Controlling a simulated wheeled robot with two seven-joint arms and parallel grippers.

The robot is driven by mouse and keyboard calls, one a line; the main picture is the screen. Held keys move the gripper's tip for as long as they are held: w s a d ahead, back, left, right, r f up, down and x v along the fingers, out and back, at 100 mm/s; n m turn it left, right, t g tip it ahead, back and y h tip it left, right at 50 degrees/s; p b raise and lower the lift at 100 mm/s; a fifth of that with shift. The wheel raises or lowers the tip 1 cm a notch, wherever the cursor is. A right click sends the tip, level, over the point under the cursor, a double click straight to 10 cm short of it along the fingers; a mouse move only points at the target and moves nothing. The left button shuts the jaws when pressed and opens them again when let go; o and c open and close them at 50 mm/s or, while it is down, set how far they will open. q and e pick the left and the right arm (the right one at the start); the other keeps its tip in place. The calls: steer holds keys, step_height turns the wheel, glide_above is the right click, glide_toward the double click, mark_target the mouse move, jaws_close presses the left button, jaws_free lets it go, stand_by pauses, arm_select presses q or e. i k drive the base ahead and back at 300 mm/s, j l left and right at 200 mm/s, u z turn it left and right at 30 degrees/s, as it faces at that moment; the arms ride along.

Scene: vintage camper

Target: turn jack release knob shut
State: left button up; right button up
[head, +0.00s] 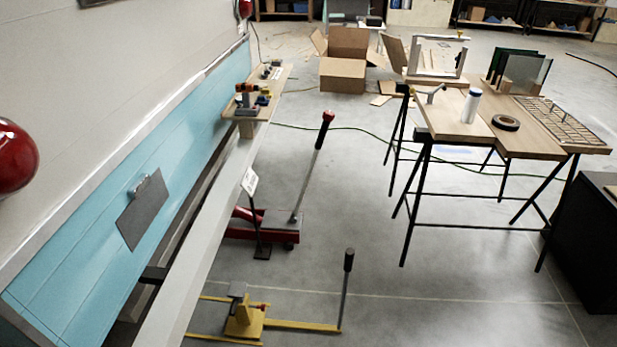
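A red floor jack (262,226) stands on the concrete floor beside the camper, with a long grey handle (305,185) tilted up to a red end (328,116). Nearer, a yellow jack (244,322) sits low on the floor. Its handle (344,290) rises to a black grip (348,260). A small red part (263,306) shows on the yellow jack's body; it is too small to tell whether it is the release knob or how it is turned. Neither of my grippers is in view.
The blue and white camper side (90,235) runs along the left, with a grey beam (205,250) beside it. A worktable (545,140) on black trestles stands right, and a black cabinet (590,255) at the right edge. Floor between the jacks and worktable is mostly clear.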

mark_target(328, 116)
steer(key=i+l+u, duration=0.1)
steer(key=i, duration=0.3)
steer(key=i+l+u, duration=0.15)
steer(key=i+l, duration=0.15)
steer(key=i+l+u, duration=0.15)
steer(key=l, duration=0.2)
steer(key=i+l+u, duration=0.1)
steer(key=l, duration=0.25)
steer(key=i+l+u, duration=0.15)
steer(key=i+l, duration=0.15)
steer(key=i+l+u, duration=0.15)
steer(key=l, duration=0.3)
steer(key=i+l+u, duration=0.1)
steer(key=l, duration=0.3)
steer(key=i+l+u, duration=0.15)
steer(key=l, duration=0.3)
steer(key=k, duration=0.05)
